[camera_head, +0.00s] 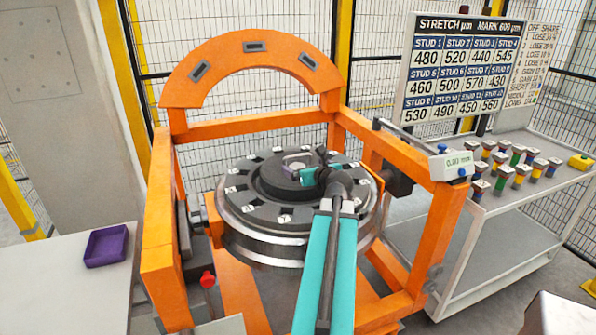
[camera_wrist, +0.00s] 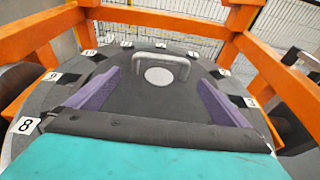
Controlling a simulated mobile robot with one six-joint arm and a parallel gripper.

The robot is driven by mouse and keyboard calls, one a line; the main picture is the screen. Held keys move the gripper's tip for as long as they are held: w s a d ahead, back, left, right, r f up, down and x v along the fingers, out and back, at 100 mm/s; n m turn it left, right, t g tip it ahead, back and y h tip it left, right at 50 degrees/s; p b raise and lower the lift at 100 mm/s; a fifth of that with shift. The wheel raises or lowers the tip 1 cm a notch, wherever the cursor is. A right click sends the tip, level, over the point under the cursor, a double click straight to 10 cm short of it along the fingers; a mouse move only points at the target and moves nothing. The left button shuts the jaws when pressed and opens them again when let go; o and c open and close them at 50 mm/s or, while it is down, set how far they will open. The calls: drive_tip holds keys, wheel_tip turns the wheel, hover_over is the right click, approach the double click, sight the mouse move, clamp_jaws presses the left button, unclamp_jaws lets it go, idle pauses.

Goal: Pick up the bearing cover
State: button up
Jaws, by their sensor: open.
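The bearing cover (camera_head: 272,183) appears to be the dark round raised disc at the middle of the wheel, with a grey loop handle (camera_wrist: 160,60) on top. A pale round disc shows by the handle in the wrist view. My gripper (camera_wrist: 158,82) is open and empty, its two purple fingers spread wide. The handle lies beyond the fingertips, roughly centred between them, with no visible contact. In the head view my gripper (camera_head: 304,174) is above the cover, just right of the handle, and my arm hides part of the cover's near right side.
An orange gantry frame (camera_head: 157,225) surrounds the wheel, with an arch behind it. Numbered tags ring the wheel. A purple tray (camera_head: 106,246) sits on the left table. A right-hand cart (camera_head: 500,215) carries several coloured studs below a stud chart (camera_head: 462,70).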

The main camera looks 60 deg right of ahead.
sight(300, 162)
drive_tip(key=shift+w+d, duration=0.1)
drive_tip(key=shift+p+x, duration=0.4)
drive_tip(key=shift+x, duration=0.55)
drive_tip(key=shift+p+x, duration=0.35)
drive_tip(key=shift+x, duration=1.2)
drive_tip(key=shift+d+r, duration=0.1)
drive_tip(key=c, duration=1.2)
drive_tip(key=shift+r, duration=0.15)
drive_tip(key=shift+r+b, duration=0.45)
drive_tip(key=shift+r, duration=4.4)
